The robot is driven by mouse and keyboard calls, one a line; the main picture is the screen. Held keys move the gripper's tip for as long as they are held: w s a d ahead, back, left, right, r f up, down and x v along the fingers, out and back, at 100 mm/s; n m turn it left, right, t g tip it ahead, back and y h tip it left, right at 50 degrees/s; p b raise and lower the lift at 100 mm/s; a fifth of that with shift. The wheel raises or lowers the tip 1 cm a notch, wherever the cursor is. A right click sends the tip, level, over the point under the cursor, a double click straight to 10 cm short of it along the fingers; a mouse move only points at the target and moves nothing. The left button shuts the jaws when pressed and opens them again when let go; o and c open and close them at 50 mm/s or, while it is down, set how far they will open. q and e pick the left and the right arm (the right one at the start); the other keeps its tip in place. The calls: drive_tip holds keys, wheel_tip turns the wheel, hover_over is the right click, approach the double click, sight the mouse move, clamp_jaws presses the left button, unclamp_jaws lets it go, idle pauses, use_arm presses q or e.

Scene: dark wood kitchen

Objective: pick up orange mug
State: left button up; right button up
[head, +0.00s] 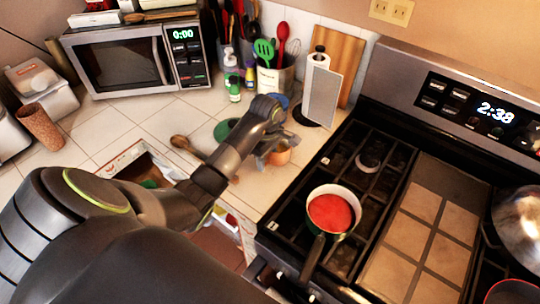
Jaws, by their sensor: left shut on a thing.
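The orange mug (279,155) is on or just above the white tiled counter, left of the stove. My left gripper (268,150) is shut on the mug from above. The wrist and fingers hide much of the mug's upper part. Whether the mug touches the counter cannot be told. My right gripper is not in view.
A pot with red contents (331,212) sits on the stove (340,160) to the right. A green lid or plate (224,130) and a wooden spoon (181,142) lie near the mug. A microwave (130,60), bottles and a utensil crock (275,78) stand behind.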

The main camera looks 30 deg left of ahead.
use_arm(q)
drive_tip(key=shift+r+b, duration=0.4)
drive_tip(key=shift+r, duration=0.65)
wheel_tip(320, 180, up, 4)
drive_tip(key=shift+r+p, duration=0.1)
drive_tip(key=shift+p, duration=0.85)
drive_tip(key=shift+r+p, duration=1.65)
drive_tip(key=shift+p, duration=0.05)
